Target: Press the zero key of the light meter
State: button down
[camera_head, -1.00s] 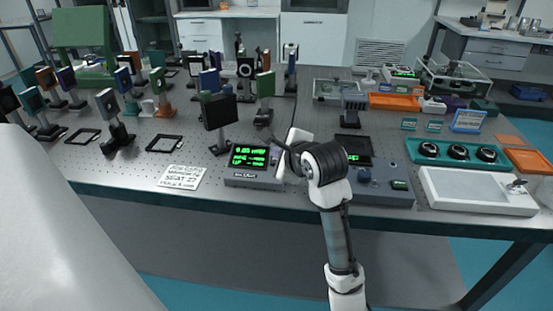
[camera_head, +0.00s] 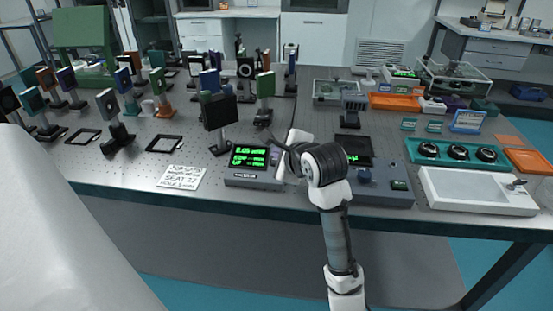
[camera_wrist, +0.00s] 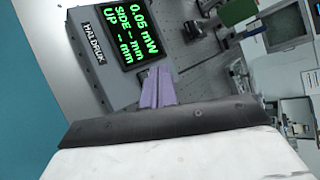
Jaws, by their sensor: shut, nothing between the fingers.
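The light meter (camera_head: 240,181) is a grey box with a sloped face near the table's front edge. Its lit green display (camera_head: 250,156) also shows in the wrist view (camera_wrist: 128,27), reading 0.05 mW with SIDE and UP lines in mm. My gripper (camera_wrist: 158,75) is shut and empty, with its purple fingertips at the edge of the meter's face beside the display. In the head view my wrist covers the meter's right side. The zero key is hidden; I cannot tell whether the fingertips touch it.
A dark square panel on a post (camera_head: 219,112) stands just behind the meter. A paper note (camera_head: 181,177) lies to its left. A grey-blue control box (camera_head: 378,187) is to the right of my arm, with a white tray (camera_head: 475,190) beyond.

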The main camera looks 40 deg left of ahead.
jog(key=shift+w+f, duration=0.1)
jog(key=shift+f, duration=0.25)
jog(key=shift+w+a+f+p, duration=0.15)
jog(key=shift+f+p, duration=0.15)
jog(key=shift+f, duration=0.1)
dwell(0.8)
jog(key=shift+s+r+p, duration=0.25)
jog(key=shift+r+p, duration=0.6)
jog(key=shift+p, duration=0.4)
jog(key=r+p, duration=0.1)
jog(key=p, duration=0.1)
jog(key=s+r+p, duration=0.1)
jog(key=r+p, duration=0.1)
jog(key=d+r+p, duration=0.1)
jog(key=p, duration=0.1)
jog(key=shift+s+d+r, duration=0.1)
jog(key=shift+s+r, duration=0.1)
jog(key=shift+r, duration=0.15)
jog(key=shift+f, duration=0.1)
